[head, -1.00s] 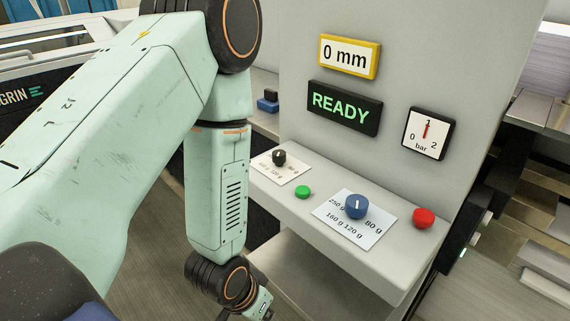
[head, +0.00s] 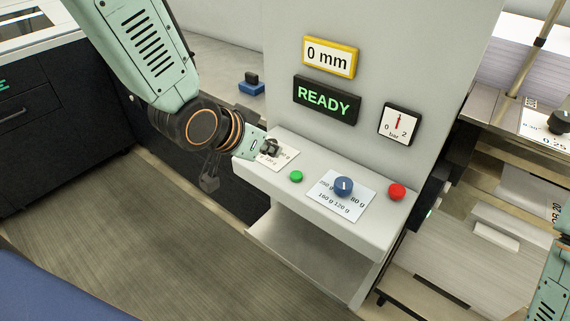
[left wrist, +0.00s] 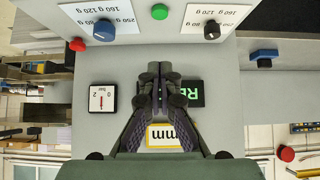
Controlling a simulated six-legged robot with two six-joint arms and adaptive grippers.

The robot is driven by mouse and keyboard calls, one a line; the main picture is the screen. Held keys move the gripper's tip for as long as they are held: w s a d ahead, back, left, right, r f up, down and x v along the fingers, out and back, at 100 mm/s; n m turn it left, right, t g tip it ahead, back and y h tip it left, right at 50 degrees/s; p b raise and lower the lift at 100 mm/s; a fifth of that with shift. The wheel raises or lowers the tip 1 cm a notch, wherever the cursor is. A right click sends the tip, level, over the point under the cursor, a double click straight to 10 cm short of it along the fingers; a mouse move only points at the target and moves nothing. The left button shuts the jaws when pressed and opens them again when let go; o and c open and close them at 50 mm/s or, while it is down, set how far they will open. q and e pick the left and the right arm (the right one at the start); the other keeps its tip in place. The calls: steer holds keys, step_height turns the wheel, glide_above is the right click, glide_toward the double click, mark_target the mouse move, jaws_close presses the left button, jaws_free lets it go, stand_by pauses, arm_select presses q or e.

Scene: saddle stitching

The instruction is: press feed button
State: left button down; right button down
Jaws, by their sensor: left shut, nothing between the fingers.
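A round green button (head: 297,176) sits on the light grey ledge (head: 330,232) of the machine, between two dial cards. It also shows at the top of the left wrist view (left wrist: 160,12). No label on it can be read. My left gripper (head: 271,148) is at the left end of the ledge, up and left of the green button in the head view and apart from it. In the left wrist view its dark fingers (left wrist: 153,72) are shut together and empty, in front of the display panel. My right gripper is out of view.
A blue dial (head: 343,186) and a red button (head: 397,191) stand right of the green button. The upright panel behind carries a READY display (head: 326,100), a yellow-framed 0 mm display (head: 330,57) and a pressure gauge (head: 399,124). The floor in front is clear.

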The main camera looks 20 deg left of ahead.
arm_select(q)
steer(key=shift+w+d+f, duration=0.1)
steer(key=shift+d, duration=0.1)
glide_toward(300, 171)
steer(key=w, duration=0.1)
steer(key=w+d, duration=0.1)
steer(key=w, duration=0.1)
steer(key=shift+d, duration=0.15)
steer(key=f, duration=0.3)
steer(key=shift+w, duration=0.25)
steer(key=shift+f, duration=0.55)
